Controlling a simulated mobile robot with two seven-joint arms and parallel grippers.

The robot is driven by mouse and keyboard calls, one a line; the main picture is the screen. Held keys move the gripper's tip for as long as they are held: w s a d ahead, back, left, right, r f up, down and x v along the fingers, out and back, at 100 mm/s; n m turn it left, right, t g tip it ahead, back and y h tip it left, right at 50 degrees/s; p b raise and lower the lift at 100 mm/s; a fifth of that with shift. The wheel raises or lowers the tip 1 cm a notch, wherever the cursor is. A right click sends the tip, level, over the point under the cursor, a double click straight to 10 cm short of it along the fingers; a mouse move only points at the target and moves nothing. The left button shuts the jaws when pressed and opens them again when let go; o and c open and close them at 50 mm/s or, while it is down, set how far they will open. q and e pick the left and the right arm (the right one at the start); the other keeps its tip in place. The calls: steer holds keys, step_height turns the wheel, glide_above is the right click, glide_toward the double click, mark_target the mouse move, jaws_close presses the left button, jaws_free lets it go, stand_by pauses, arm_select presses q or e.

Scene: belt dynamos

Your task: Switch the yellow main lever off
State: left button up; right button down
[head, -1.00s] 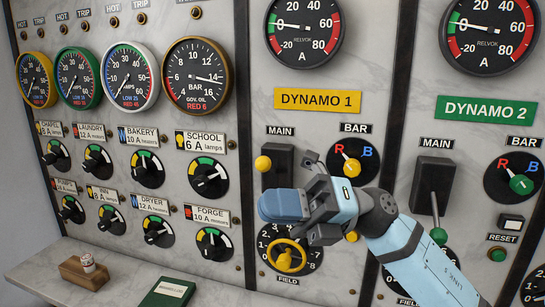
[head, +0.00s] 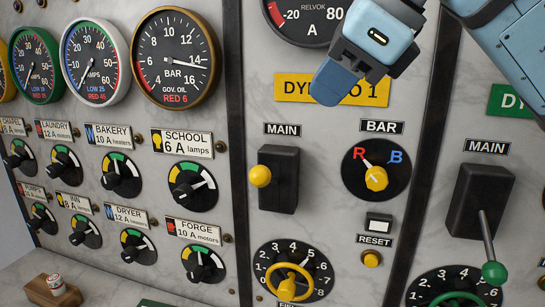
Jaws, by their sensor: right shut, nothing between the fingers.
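The yellow main lever (head: 260,176) is on the black MAIN switch box (head: 284,184) of the Dynamo 1 panel. Its yellow ball stands out in front of the box, at about mid-height and towards its left side; its shaft is hidden behind the ball. My right gripper (head: 330,84) is above and to the right of the lever, in front of the yellow DYNAMO 1 plate (head: 290,87). It is shut, empty and apart from the lever. My left gripper is out of view.
Right of the lever are a yellow red/blue BAR selector (head: 376,178) and a RESET button (head: 371,258). A yellow field handwheel (head: 290,283) is below. The Dynamo 2 main lever (head: 490,250), green, hangs down at right. The space before the yellow lever is clear.

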steer(key=shift+s, duration=0.2)
steer(key=p, duration=0.4)
glide_toward(266, 170)
steer(key=x, duration=0.7)
steer(key=shift+w+a+f, duration=0.1)
steer(key=shift+a+f, duration=0.05)
steer(key=shift+f, duration=0.1)
steer(key=shift+b, duration=0.3)
